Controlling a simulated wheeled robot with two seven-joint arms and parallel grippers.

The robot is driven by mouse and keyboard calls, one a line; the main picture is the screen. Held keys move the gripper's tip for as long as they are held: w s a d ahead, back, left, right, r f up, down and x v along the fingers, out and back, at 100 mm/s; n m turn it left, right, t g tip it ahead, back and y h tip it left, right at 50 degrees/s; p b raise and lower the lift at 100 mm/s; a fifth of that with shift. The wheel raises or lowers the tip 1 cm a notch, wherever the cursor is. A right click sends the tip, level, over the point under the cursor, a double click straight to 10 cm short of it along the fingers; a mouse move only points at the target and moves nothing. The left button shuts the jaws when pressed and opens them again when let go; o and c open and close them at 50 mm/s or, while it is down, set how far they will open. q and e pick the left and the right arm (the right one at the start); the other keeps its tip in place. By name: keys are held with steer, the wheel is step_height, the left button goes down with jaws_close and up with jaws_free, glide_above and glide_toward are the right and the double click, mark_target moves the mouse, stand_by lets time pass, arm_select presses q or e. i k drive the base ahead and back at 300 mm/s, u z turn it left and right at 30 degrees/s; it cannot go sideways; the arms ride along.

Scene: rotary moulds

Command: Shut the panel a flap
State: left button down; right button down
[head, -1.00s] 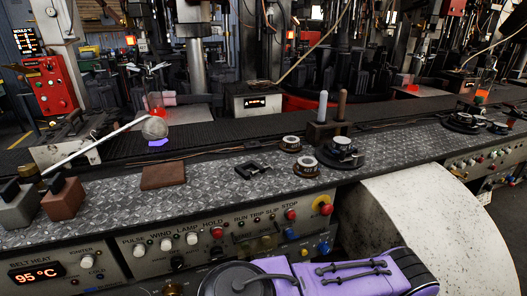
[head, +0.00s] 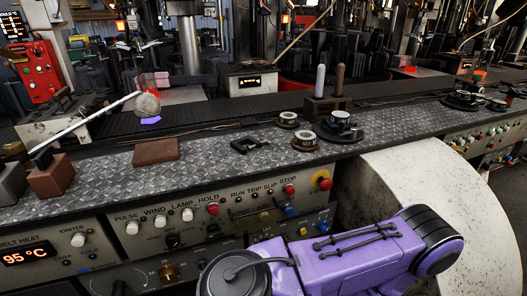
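The front control panel (head: 222,225) runs along the near side of the bench, with knobs and buttons under labels such as PULSE, WIND, LAMP and HOLD. A dark rectangular recess or cover (head: 252,207) sits below the RUN TRIP SLIP labels, with a brownish part under it. I cannot tell for sure whether this is the flap, or whether it stands open. My purple arm (head: 345,258) crosses the lower middle in front of the panel and hides part of it. Neither gripper shows in the head view.
On the metal bench top are a brown block (head: 155,151), a black bracket (head: 248,144), round fittings (head: 305,141) and a holder with two upright handles (head: 325,103). A large pale curved housing (head: 430,190) stands at the right, close to my arm.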

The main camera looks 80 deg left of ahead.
mark_target(259, 233)
steer(key=k, duration=0.45)
steer(key=z, duration=0.7)
steer(key=i, duration=0.7)
steer(key=u, duration=2.3)
